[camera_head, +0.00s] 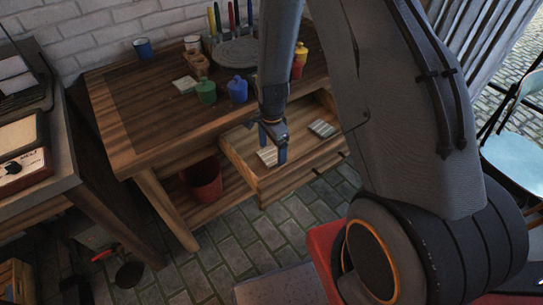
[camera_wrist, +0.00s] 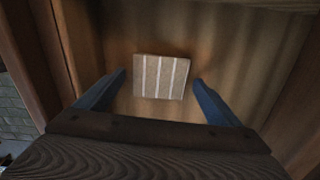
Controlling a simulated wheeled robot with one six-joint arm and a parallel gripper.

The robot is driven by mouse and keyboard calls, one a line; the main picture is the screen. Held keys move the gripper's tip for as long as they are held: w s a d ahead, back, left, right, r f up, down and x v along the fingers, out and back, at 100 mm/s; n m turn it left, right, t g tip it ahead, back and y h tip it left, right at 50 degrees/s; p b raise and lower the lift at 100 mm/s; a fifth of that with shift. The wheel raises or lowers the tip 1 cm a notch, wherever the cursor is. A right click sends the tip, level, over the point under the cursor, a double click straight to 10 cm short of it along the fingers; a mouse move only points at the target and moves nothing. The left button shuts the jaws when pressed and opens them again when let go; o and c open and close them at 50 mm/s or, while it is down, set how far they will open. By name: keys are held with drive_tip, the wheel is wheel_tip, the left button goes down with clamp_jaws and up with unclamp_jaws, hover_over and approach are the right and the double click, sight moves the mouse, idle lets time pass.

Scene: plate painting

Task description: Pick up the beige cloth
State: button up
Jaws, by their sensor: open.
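A beige cloth (camera_head: 267,157) with pale stripes lies folded in the open drawer (camera_head: 239,172) of the wooden table. In the wrist view the cloth (camera_wrist: 160,77) is a flat square on the drawer floor, with bare wood around it. My gripper (camera_head: 273,146) points down into the drawer above it. In the wrist view its two blue fingers (camera_wrist: 160,80) are open, one on each side of the cloth, with gaps at both sides. Whether the fingertips reach the drawer floor I cannot tell.
A greyish striped cloth (camera_head: 323,128) lies farther right in the drawer. A pale folded piece (camera_head: 184,85), a green bottle (camera_head: 206,91) and a blue bottle (camera_head: 238,89) stand on the tabletop. The drawer walls surround my gripper. A red bucket (camera_head: 203,182) sits below.

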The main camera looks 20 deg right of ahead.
drive_tip(key=c, duration=1.2)
drive_tip(key=shift+o, duration=0.2)
